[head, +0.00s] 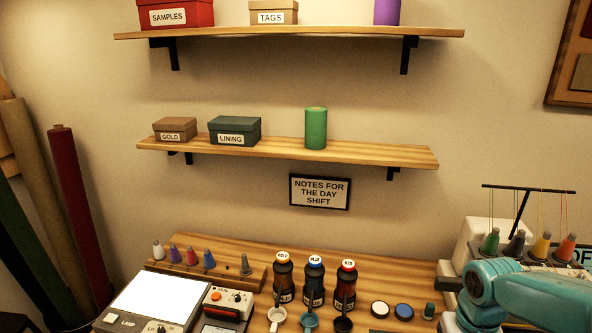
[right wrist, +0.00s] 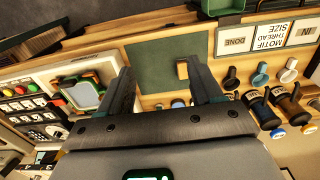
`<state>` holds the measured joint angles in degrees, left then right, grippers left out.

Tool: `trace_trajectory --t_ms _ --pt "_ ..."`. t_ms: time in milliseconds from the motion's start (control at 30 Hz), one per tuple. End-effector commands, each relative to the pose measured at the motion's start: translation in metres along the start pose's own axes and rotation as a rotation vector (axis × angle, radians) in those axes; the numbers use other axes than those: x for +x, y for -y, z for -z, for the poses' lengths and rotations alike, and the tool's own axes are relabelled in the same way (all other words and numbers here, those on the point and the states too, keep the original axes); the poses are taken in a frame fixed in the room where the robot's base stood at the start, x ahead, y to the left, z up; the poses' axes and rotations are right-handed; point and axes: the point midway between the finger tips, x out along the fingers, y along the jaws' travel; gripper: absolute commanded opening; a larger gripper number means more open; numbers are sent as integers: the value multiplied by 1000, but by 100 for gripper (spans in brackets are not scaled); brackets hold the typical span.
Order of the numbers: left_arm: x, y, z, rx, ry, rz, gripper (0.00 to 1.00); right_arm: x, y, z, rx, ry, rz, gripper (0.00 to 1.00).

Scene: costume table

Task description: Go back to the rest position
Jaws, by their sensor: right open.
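My right gripper (right wrist: 160,66) shows in the right wrist view with its two dark fingers spread apart and nothing between them. It is over the table, with a dark green mat (right wrist: 150,58) beyond the fingers. A small tan block (right wrist: 182,70) lies beside the right-hand finger in the picture; whether they touch I cannot tell. In the head view my teal right arm comes in at the lower right, and its gripper is outside the picture. My left gripper is in neither view.
Dark bottles labelled gold (head: 283,278), blue (head: 314,282) and red (head: 346,284) stand on the table, with small cups in front. Thread cones (head: 491,242) stand at right, by my arm. A lower shelf (head: 290,149) holds boxes and a green cylinder (head: 316,128). Fabric rolls (head: 78,210) lean at left.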

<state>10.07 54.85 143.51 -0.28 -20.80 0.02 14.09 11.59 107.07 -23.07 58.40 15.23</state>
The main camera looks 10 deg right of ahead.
Motion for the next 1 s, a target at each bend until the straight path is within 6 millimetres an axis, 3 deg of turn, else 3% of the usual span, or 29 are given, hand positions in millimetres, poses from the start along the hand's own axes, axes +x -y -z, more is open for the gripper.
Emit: trace_trajectory --t_ms 167,367,567,767,900,1000 --pt "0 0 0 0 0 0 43 5 4 1 -7 4 6 65" --pt "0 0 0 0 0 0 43 52 39 1 -65 13 78 65" --pt "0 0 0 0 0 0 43 106 79 -13 -115 24 165 65" --pt "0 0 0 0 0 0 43 175 129 -52 -151 42 269 65" --pt "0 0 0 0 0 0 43 225 161 -102 -151 56 332 65" --pt "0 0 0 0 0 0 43 251 174 -138 -142 59 351 65"
